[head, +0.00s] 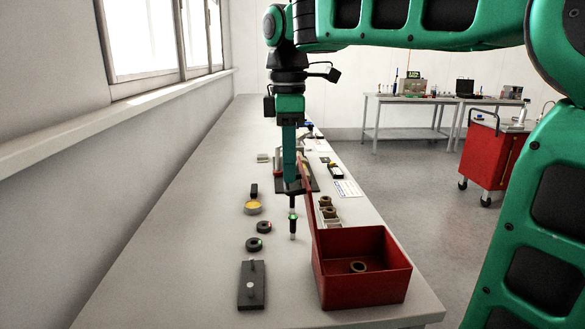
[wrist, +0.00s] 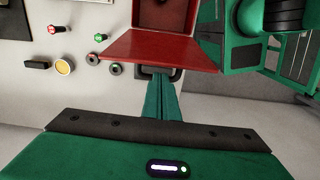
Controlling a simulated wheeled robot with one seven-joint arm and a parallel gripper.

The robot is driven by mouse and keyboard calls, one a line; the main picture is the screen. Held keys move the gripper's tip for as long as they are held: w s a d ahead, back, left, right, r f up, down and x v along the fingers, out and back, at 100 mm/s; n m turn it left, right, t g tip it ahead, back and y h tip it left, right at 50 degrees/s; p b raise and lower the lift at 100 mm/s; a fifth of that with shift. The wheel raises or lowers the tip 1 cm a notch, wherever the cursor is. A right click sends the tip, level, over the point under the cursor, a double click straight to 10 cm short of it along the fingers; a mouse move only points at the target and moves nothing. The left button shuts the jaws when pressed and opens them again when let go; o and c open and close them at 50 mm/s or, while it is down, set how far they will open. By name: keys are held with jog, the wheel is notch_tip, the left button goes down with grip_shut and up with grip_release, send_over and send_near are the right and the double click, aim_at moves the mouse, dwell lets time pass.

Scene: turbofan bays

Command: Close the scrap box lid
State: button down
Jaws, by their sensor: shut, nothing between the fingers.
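My gripper (head: 292,188) is shut and empty, pointing down close to the raised lid's upper far end. In the wrist view the fingertips (wrist: 160,74) are by the lid's edge; I cannot tell whether they touch it.
The bench's left strip is clear.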

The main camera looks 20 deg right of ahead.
jog(key=shift+s+d+f, duration=0.15)
jog(key=shift+s+d, duration=0.05)
jog(key=shift+d, duration=0.35)
